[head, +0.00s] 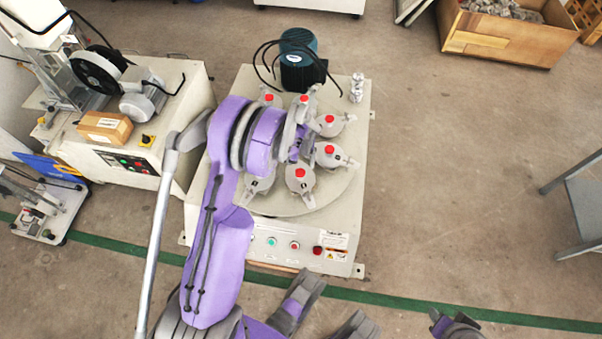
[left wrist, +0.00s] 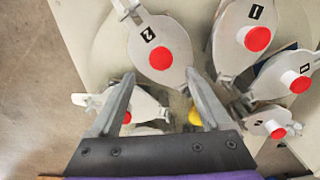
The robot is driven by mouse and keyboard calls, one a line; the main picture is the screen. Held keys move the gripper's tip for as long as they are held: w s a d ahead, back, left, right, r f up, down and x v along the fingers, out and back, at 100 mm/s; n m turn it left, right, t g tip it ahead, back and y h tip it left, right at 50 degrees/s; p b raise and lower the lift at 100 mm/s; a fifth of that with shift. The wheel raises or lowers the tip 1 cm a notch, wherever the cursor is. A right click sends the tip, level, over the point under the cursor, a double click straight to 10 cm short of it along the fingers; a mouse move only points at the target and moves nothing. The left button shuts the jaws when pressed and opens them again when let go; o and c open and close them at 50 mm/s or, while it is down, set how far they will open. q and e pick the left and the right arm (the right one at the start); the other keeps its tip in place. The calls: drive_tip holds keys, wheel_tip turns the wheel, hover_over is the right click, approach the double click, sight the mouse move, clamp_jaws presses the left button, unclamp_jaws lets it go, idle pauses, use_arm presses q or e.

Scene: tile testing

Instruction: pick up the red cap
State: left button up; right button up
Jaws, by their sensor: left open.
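Several grey plates with red caps stand in a ring on a round turntable (head: 290,205). In the left wrist view, the red cap on the plate marked 2 (left wrist: 160,58) lies just beyond my left fingertips. Another red cap (left wrist: 257,39) is on the plate marked 1, to the right. In the head view, red caps show at the front (head: 299,173) and right (head: 329,150) of the ring. My left gripper (left wrist: 160,84) is open and empty above the ring. In the head view, my left forearm hides part of the turntable and the gripper's fingers.
A yellow round part (left wrist: 195,117) shows between my left fingers. A dark teal motor (head: 300,62) with black cables stands behind the turntable, near small metal parts (head: 357,88). A bench with a cardboard box (head: 105,127) is at the left. The floor to the right is largely clear.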

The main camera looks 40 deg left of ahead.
sight(300, 172)
use_arm(q)
drive_tip(key=f, duration=0.1)
drive_tip(key=f+b, duration=0.1)
drive_tip(key=f, duration=0.3)
drive_tip(key=shift+s, duration=0.3)
clamp_jaws()
